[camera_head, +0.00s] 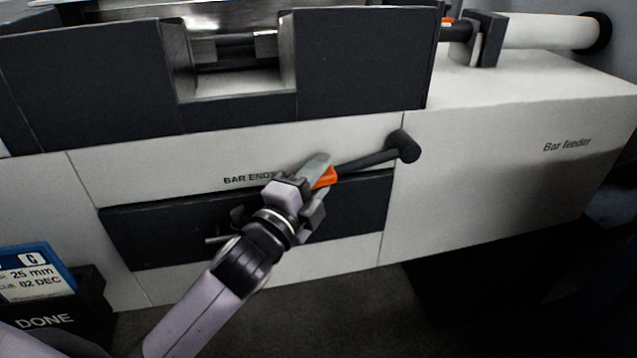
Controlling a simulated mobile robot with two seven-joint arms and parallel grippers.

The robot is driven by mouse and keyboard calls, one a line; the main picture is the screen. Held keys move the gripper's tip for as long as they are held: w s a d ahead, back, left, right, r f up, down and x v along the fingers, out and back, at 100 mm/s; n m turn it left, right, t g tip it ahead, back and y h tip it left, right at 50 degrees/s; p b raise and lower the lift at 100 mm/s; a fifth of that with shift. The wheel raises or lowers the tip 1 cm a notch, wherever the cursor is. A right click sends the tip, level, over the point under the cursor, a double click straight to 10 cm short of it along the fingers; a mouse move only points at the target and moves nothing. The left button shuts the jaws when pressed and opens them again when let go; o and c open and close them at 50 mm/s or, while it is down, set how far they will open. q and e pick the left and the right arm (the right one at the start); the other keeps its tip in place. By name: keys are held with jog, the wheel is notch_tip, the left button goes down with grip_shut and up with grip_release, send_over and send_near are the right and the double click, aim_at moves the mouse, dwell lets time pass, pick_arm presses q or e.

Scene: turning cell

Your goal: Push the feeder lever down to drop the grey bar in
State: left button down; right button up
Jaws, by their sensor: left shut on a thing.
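The feeder lever (365,161) is a dark rod that runs left and slightly down from a round pivot (403,146) on the white machine front. Its orange grip (325,178) shows between the fingers of my left gripper (318,180). My left gripper is shut on that grip, and its fingers hide part of it. A dark bar end shows at the mouth of the white feeder tube (545,31) at the top right; I cannot tell whether it is the grey bar. My right gripper is not in view.
The white bar feeder housing (500,190) fills the right side. A dark bar-ends drawer (355,208) lies just below and behind my gripper. A black DONE bin (90,310) with a blue-edged card (35,275) stands at the lower left. Dark floor is open below.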

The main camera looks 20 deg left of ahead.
pick_arm(q)
jog(key=shift+w+d+f+n+b, duration=0.1)
jog(key=shift+f+n+b, duration=0.2)
jog(key=shift+f+b, duration=0.35)
jog(key=c, duration=1)
grip_release()
